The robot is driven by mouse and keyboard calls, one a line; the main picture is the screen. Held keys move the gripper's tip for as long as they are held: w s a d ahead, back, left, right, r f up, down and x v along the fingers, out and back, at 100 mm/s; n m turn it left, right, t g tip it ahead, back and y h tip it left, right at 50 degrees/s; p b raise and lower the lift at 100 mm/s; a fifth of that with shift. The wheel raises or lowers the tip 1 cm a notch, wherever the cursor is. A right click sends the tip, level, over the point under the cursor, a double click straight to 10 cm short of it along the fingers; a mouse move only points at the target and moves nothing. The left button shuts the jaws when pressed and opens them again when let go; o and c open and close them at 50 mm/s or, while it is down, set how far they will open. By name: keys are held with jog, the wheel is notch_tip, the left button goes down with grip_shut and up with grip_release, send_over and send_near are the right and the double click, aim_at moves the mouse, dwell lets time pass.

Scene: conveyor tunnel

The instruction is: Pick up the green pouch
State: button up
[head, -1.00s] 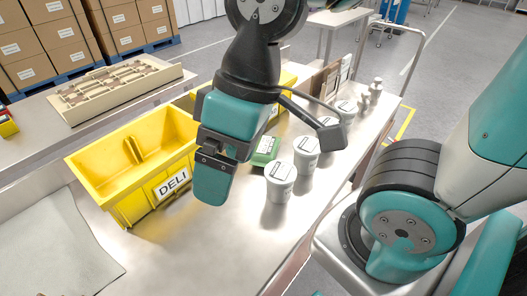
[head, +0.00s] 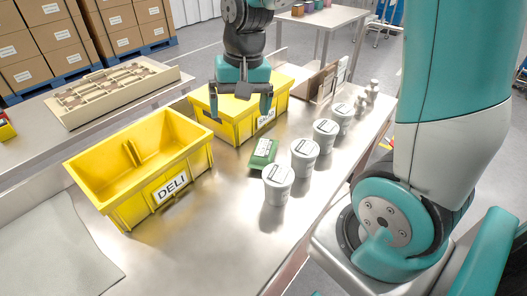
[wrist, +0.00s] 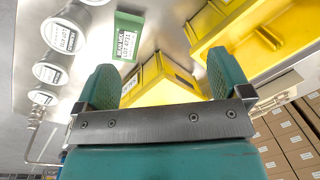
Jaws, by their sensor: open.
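The green pouch (head: 263,153) lies flat on the steel table, between the yellow bins and the row of white tubs. It has a white label and also shows in the wrist view (wrist: 125,38), above and beyond the fingertips. My gripper (head: 241,112) is open and empty, above the far yellow bin and up and left of the pouch in the head view. Its two teal fingers are spread wide in the wrist view (wrist: 163,78). The pouch is apart from both fingers.
The DELI bin (head: 118,211) stands left of the pouch; the second yellow bin (head: 281,109) stands behind it. Several white tubs, the nearest (head: 278,186), stand close on the pouch's right. Small shakers (head: 372,92) are at the far end. The near table top (head: 215,235) is clear.

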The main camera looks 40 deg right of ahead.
jog(key=w+d+f+m+h, duration=0.1)
jog(key=w+d+f+m, duration=0.15)
jog(key=d, duration=0.25)
jog(key=w+d+f+m, duration=0.1)
jog(key=d+m, duration=0.2)
jog(key=d, duration=0.1)
jog(key=p, duration=0.1)
send_near(264, 148)
jog(key=shift+g, duration=0.3)
jog(key=f, duration=0.5)
jog(key=shift+w+a, duration=0.1)
jog(key=shift+w, duration=0.15)
jog(key=shift+f+p, duration=0.9)
jog(key=shift+f, duration=2.35)
jog(key=c, duration=1.2)
jog(key=shift+r, duration=0.15)
notch_tip(264, 148, up, 28)
jog(key=b, duration=0.2)
